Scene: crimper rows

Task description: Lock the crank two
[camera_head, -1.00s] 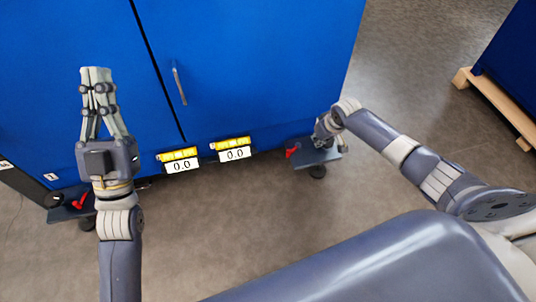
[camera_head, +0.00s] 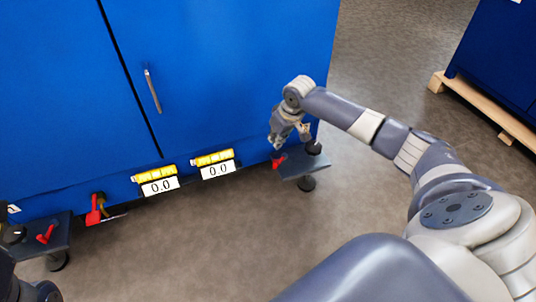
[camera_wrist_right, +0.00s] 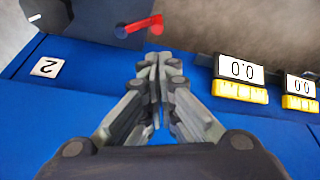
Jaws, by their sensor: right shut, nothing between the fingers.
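In the head view, a red crank lever (camera_head: 278,162) sits on the grey foot plate (camera_head: 303,164) at the right bottom corner of the blue cabinet. My right gripper (camera_head: 288,138) hangs just above this plate, partly hidden by its own wrist. In the right wrist view, its fingers (camera_wrist_right: 154,60) are shut and empty, pointing toward the red lever (camera_wrist_right: 140,25), with a gap in the picture. A white label "2" (camera_wrist_right: 45,67) is on the blue cabinet edge beside it. Whether the fingers touch anything is not clear. My left gripper's fingers are out of view.
The blue cabinet (camera_head: 230,60) fills the left and middle. Two displays reading 0.0 (camera_head: 160,186) (camera_head: 218,170) sit along its lower edge. Another foot plate with a red lever (camera_head: 46,234) is at lower left. Floor in front is clear. A pallet (camera_head: 490,115) stands at right.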

